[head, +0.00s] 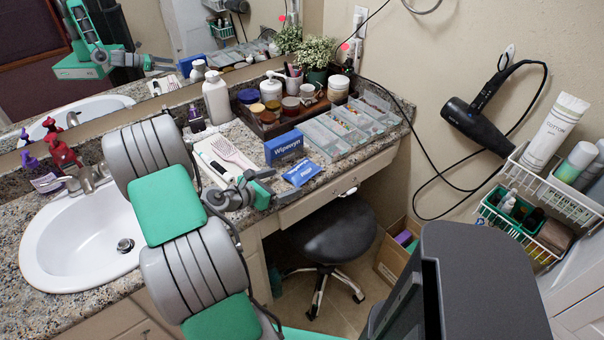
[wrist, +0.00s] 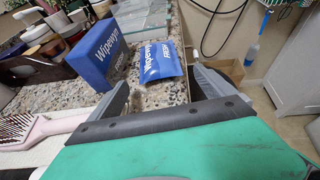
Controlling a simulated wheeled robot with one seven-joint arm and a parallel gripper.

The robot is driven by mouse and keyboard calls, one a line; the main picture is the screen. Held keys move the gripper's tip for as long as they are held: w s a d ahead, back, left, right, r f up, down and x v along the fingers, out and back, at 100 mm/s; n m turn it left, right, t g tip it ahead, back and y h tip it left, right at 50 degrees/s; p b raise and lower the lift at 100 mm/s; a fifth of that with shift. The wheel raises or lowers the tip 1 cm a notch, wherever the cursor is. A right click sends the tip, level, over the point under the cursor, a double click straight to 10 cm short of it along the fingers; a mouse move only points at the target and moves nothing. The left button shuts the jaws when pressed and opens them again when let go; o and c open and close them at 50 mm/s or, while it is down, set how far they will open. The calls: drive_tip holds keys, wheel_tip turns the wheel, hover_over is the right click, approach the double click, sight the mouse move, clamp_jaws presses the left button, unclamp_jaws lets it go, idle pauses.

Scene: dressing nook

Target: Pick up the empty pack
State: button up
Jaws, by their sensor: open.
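A flat, soft blue pack (head: 300,172) marked "Wipewyn FRESH" lies near the front edge of the granite counter. In the wrist view the pack (wrist: 161,62) lies straight ahead, beyond and between my fingers. My gripper (head: 272,187) is open and empty, low over the counter's front edge, just left of the pack and apart from it. In the wrist view my gripper (wrist: 163,88) shows its two grey fingers spread wide. A blue Wipewyn box (head: 284,148) stands upright just behind the pack; the box (wrist: 100,52) also shows left of it in the wrist view.
A clear compartment organizer (head: 345,128) sits close behind the pack. A pink hairbrush (head: 232,152) lies on a white mat, left of my gripper. A wooden tray (head: 262,128) of jars and bottles stands farther back. A black stool (head: 335,232) is below the counter.

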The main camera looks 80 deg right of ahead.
sight(290, 179)
drive_tip(key=x, duration=0.3)
drive_tip(key=shift+s+d+f, duration=0.1)
drive_tip(key=shift+s+d, duration=0.15)
drive_tip(key=shift+d, duration=0.1)
drive_tip(key=shift+c, duration=0.5)
drive_tip(key=c, duration=1.3)
